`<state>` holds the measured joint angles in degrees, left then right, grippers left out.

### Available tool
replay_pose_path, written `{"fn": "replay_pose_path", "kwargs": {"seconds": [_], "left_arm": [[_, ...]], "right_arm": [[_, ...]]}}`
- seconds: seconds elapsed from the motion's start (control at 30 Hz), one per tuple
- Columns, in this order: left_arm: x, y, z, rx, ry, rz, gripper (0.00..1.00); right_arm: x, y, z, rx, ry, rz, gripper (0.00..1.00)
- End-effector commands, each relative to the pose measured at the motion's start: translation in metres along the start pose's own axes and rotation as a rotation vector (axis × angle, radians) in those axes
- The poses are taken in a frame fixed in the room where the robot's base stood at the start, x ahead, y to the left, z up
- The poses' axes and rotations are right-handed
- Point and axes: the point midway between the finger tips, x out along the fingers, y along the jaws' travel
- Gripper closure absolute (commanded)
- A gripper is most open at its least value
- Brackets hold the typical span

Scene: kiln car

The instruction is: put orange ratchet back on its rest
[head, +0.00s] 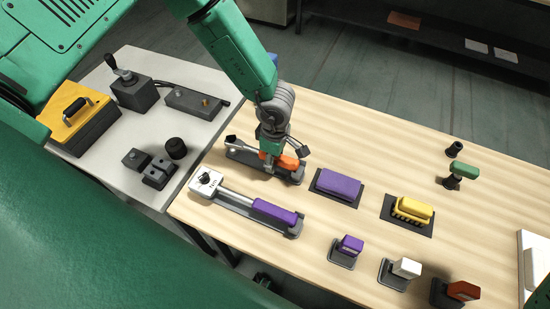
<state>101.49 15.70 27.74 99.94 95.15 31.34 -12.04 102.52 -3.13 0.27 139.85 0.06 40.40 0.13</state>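The orange ratchet (289,162) has an orange handle and a metal shaft reaching left toward a dark head. It lies along or just above a long dark grey rest (291,178) on the wooden table; I cannot tell if it touches. My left gripper (269,163) comes down from above at the near end of the orange handle, at the ratchet. Its fingers are small and partly overlap the handle, so whether they are closed on it is unclear. My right gripper is not in view.
A purple-handled torque tool (272,211) lies on its rest in front. Purple (338,184) and yellow (411,208) brushes sit right on dark pads. Several small stamps stand along the front edge. A grey side table (210,128) holds a yellow box (72,105) and fixtures.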

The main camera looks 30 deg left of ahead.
Motion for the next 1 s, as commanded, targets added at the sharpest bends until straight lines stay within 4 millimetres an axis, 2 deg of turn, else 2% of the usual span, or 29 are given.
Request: {"fn": "replay_pose_path", "kwargs": {"seconds": [1.0], "left_arm": [[-0.037, 0.000, 0.000, 0.000, -0.001, 0.000, 0.62]], "right_arm": [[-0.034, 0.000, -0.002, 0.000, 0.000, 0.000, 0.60]]}}
